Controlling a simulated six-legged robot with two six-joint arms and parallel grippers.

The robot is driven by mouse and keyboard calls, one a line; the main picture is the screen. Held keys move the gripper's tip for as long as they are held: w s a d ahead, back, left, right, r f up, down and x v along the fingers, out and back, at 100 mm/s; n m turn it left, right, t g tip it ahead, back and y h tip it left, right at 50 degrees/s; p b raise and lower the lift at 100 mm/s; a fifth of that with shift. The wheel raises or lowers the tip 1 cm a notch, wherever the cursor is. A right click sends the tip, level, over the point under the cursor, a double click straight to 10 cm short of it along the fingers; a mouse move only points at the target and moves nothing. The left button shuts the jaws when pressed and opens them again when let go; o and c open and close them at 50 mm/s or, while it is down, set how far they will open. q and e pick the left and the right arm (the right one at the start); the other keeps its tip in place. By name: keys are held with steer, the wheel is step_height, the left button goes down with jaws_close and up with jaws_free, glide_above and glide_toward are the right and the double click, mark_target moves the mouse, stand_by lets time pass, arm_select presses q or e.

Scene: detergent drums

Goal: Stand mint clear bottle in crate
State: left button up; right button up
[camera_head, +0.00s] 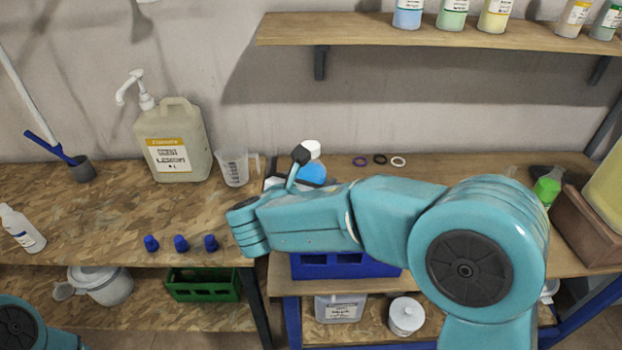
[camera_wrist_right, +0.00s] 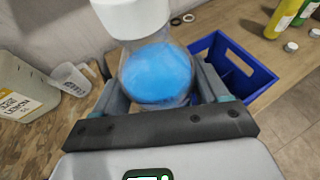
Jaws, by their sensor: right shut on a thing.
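My right gripper (camera_head: 298,172) is shut on a clear bottle with a white cap (camera_head: 312,150) and bright blue contents (camera_head: 313,173). In the right wrist view the bottle (camera_wrist_right: 157,75) sits between the two fingers (camera_wrist_right: 160,92), and its lower part is hidden by the gripper. The blue crate (camera_head: 345,268) stands on the right-hand bench, mostly hidden behind my right arm. A pale green bottle (camera_head: 453,14) stands on the wall shelf. My left gripper is out of view.
A large pump jug (camera_head: 172,142) and a measuring cup (camera_head: 234,168) stand left of the gripper. Several blue caps (camera_head: 181,244) lie along the front of the left bench. Three rings (camera_head: 380,159) lie behind the crate. A green crate (camera_head: 203,284) is on the lower shelf.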

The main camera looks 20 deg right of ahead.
steer(key=shift+f+b, duration=4.3)
steer(key=shift+f, duration=1.25)
steer(key=o, duration=1.7)
steer(key=shift+s+f, duration=0.1)
steer(key=shift+f, duration=0.05)
step_height(320, 180, up, 9)
steer(key=p, duration=0.7)
